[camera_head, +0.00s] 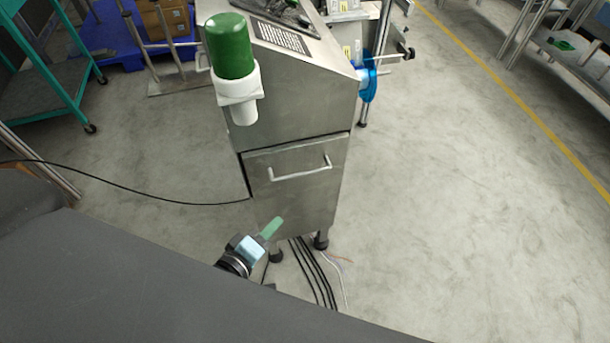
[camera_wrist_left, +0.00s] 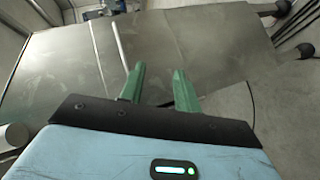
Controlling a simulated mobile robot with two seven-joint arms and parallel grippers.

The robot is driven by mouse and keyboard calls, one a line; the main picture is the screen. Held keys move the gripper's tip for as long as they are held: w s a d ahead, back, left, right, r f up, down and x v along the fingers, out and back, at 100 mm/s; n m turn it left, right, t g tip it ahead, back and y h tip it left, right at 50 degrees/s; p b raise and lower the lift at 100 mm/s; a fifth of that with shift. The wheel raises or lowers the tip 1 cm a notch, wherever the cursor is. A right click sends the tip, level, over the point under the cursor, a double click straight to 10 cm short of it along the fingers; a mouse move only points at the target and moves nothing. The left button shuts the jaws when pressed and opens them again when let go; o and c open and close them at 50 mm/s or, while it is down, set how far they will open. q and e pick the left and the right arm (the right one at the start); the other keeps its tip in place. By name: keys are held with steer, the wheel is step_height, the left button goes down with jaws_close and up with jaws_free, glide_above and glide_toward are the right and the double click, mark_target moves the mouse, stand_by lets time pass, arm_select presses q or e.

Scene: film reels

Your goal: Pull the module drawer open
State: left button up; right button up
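The module drawer (camera_head: 292,160) is the panel on the front of a steel cabinet (camera_head: 290,115); it looks flush, with a dark seam along its top. Its bar handle (camera_head: 300,173) runs across the upper part of the panel. My left gripper (camera_head: 277,224) is below the handle, apart from it, near the bottom of the cabinet front. In the left wrist view its two green fingers (camera_wrist_left: 158,72) stand apart with nothing between them. Steel panels fill the view beyond them; I cannot tell for sure which bright strip there is the handle. My right gripper is not in view.
A green cylinder in a white holder (camera_head: 238,93) sticks out at the cabinet's upper left. Cables (camera_head: 315,272) lie on the floor by the cabinet's feet. A black cable (camera_head: 140,193) runs in from the left. Floor (camera_head: 450,200) to the right is clear.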

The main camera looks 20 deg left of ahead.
mark_target(300, 173)
arm_select(q)
steer(key=shift+w+d+r+n+t+b, duration=0.4)
steer(key=shift+w+n, duration=0.5)
steer(key=shift+w, duration=1.6)
steer(key=shift+w+d+r+n+t+b, duration=0.4)
steer(key=shift+w+n, duration=0.5)
steer(key=shift+w, duration=1.65)
steer(key=shift+w+d+r+n+t+b, duration=0.25)
steer(key=shift+w+r+n+t+b, duration=0.45)
steer(key=shift+w, duration=1.8)
steer(key=shift+f+n+g+p, duration=0.15)
steer(key=shift+n+g+p, duration=0.15)
steer(key=shift+c, duration=0.2)
steer(key=c, duration=0.5)
jaws_close()
